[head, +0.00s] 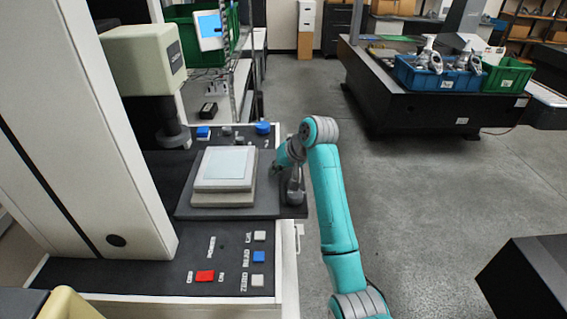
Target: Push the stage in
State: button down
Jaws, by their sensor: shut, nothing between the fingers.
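The stage (262,200) is a dark flat plate on the measuring machine, with a stacked pale block and a light glass-like top (225,165) on it. Its right end sticks out past the right edge of the machine's black base. My gripper (293,198) points down at that right end of the stage, right of the pale block. It is shut and empty. The picture is too small to tell whether the fingers touch the stage.
The machine's cream column (95,130) and probe head (145,65) stand at left. Red, blue and white buttons (205,276) lie in front of the stage. A dark table (430,95) with blue and green crates is at the far right. Grey floor (400,200) right of my arm is clear.

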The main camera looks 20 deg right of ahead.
aim_at(219, 166)
jog(key=shift+w+a+r, duration=0.1)
jog(key=shift+w+a, duration=0.15)
jog(key=shift+a, duration=0.55)
jog(key=shift+w+a+r, duration=0.1)
jog(key=shift+w+a, duration=0.15)
jog(key=shift+a, duration=0.55)
jog(key=w+a, duration=0.1)
jog(key=a, duration=0.3)
jog(key=w+a, duration=0.2)
jog(key=a, duration=0.3)
jog(key=w+a, duration=0.1)
jog(key=a, duration=0.3)
jog(key=shift+w+a, duration=0.2)
jog(key=shift+a, duration=0.05)
